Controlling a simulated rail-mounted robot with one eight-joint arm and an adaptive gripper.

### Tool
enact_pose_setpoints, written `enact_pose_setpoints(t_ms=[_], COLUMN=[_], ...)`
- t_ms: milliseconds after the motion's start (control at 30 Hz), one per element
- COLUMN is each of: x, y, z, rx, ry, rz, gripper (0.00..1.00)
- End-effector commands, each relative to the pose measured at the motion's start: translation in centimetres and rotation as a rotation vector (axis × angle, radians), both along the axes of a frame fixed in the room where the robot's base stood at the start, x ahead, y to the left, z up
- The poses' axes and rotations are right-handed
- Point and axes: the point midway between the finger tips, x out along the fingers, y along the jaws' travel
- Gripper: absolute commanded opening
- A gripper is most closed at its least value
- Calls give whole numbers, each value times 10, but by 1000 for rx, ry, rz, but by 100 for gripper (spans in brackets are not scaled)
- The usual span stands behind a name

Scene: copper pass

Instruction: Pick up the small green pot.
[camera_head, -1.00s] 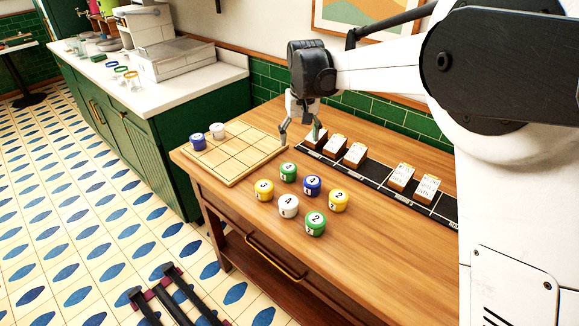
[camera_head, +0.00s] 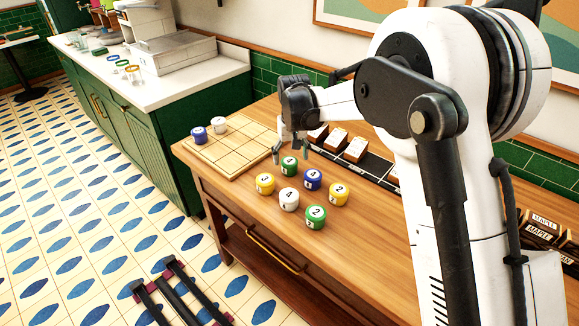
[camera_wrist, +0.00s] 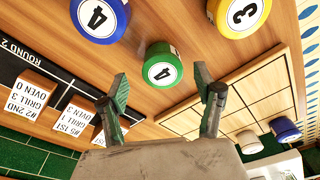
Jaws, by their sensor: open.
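Two green pots with white numbered lids stand on the wooden table. The rear green pot (camera_head: 289,167) is nearest my gripper (camera_head: 289,154); the front green pot (camera_head: 316,218), marked 2, stands at the near end of the group. My gripper is open and empty, just behind and above this pot in the head view. I cannot tell its exact height over the pot.
Around the rear green pot stand a yellow pot (camera_head: 265,184), a blue pot (camera_head: 312,180), a white pot (camera_head: 288,199) and another yellow pot (camera_head: 339,194). A gridded board (camera_head: 232,148) with two pots lies left. A black strip (camera_head: 379,165) with cards runs behind.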

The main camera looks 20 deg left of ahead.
Motion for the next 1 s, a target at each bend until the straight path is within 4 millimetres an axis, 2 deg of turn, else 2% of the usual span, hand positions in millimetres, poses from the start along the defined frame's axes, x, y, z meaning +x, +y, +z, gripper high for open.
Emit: enact_pose_setpoints(t_ms=[300,567,1000], x=[3,3,3], y=[6,6,6], z=[-40,-46,-46], rx=[0,0,0], ry=[0,0,0], rz=[0,0,0], gripper=[65,65,12])
